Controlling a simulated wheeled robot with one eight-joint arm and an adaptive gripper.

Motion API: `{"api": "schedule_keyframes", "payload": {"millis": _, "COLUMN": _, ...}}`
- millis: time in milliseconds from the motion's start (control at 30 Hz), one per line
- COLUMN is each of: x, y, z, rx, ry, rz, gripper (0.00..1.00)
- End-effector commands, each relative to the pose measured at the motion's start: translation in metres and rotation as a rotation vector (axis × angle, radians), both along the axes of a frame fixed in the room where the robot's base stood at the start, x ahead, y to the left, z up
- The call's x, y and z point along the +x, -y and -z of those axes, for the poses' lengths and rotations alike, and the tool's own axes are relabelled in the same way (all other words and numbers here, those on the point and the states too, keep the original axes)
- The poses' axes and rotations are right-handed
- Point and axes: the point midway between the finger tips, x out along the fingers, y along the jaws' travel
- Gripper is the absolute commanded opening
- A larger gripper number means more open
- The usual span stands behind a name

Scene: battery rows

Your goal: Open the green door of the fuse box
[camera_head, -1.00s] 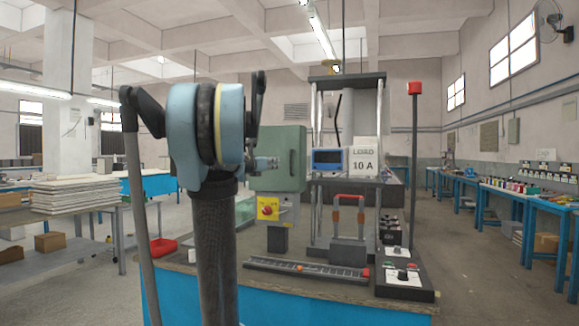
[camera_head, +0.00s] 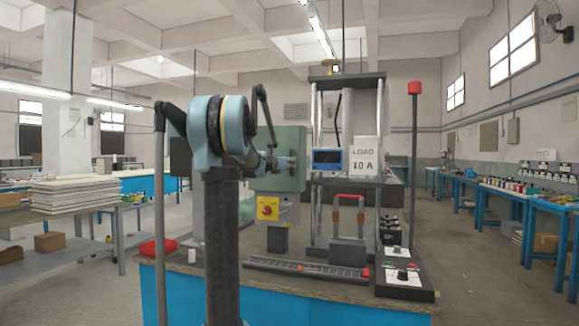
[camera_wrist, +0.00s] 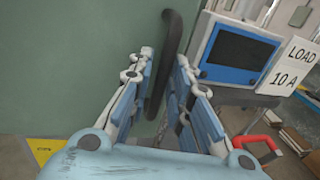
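The green door of the fuse box (camera_head: 285,140) is shut, above a grey panel with a yellow plate and red knob (camera_head: 268,208). In the wrist view the green door (camera_wrist: 70,60) fills the left side. A dark curved handle (camera_wrist: 171,35) stands upright at its right edge. My gripper (camera_wrist: 165,62) is open, with one blue finger on each side of the handle. I cannot tell whether either finger touches it. In the head view my gripper (camera_head: 288,163) is small, in front of the door, and the handle cannot be made out there.
A blue-framed meter (camera_head: 328,160) and a white "LOAD 10 A" sign (camera_head: 364,157) stand just right of the door. A red-handled switch (camera_head: 348,215), a dark strip (camera_head: 300,269) and a post with a red top (camera_head: 414,88) are on the bench (camera_head: 260,290). Free floor lies left.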

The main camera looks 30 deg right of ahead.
Motion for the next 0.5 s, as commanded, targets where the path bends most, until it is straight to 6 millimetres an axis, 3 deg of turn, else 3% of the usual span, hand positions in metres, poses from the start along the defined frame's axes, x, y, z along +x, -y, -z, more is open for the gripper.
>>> {"api": "schedule_keyframes", "payload": {"millis": 200, "x": 0.007, "y": 0.013, "z": 0.000, "rx": 0.000, "ry": 0.000, "rz": 0.001, "gripper": 0.19}}
{"api": "schedule_keyframes", "payload": {"millis": 500, "x": 0.008, "y": 0.015, "z": 0.000, "rx": 0.000, "ry": 0.000, "rz": 0.000, "gripper": 0.19}}
